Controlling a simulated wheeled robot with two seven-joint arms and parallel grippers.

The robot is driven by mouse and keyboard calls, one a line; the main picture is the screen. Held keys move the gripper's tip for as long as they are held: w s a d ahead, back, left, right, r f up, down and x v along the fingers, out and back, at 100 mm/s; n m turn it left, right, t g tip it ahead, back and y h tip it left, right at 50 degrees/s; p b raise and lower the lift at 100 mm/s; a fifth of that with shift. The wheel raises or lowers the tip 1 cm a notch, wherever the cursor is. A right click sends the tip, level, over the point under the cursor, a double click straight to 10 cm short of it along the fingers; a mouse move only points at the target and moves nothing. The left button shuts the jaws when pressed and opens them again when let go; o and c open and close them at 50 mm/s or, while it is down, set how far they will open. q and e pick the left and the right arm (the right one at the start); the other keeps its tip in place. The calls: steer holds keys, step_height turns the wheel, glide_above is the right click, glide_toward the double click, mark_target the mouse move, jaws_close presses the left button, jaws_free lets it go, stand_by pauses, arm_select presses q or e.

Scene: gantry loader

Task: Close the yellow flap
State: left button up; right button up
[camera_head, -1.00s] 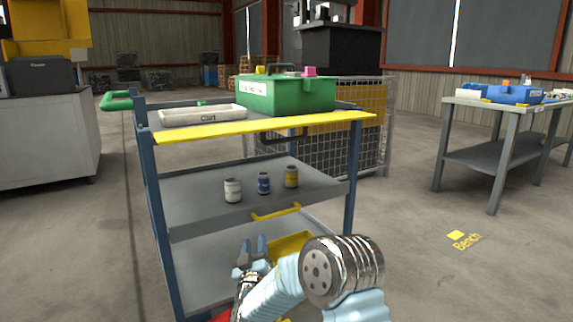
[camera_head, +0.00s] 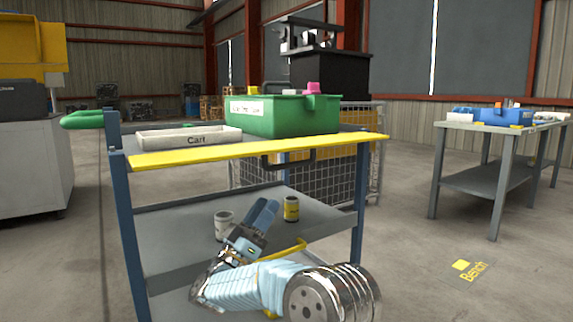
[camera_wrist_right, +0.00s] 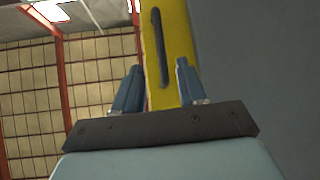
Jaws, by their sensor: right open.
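The yellow flap (camera_head: 260,150) runs along the front top edge of the cart as a long, nearly level strip. A dark handle (camera_head: 288,161) hangs just under its middle. My right gripper (camera_head: 263,212) is in front of the middle shelf, below the flap and its handle, with its fingers pointing up. In the right wrist view the fingers (camera_wrist_right: 156,88) are apart with nothing between them. The yellow flap (camera_wrist_right: 178,30) and its dark handle (camera_wrist_right: 160,45) show beyond them. My left gripper is not in view.
A green box (camera_head: 285,116) and a white tray (camera_head: 165,140) marked Cart sit on the cart top. A grey can (camera_head: 223,222) and a yellow can (camera_head: 291,208) stand on the middle shelf (camera_head: 165,225). A bench (camera_head: 500,125) stands at the right, with clear floor between.

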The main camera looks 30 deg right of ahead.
mark_target(292, 165)
steer(key=x, duration=1.3)
steer(key=shift+p, duration=0.4)
steer(key=shift+f, duration=0.1)
jaws_close()
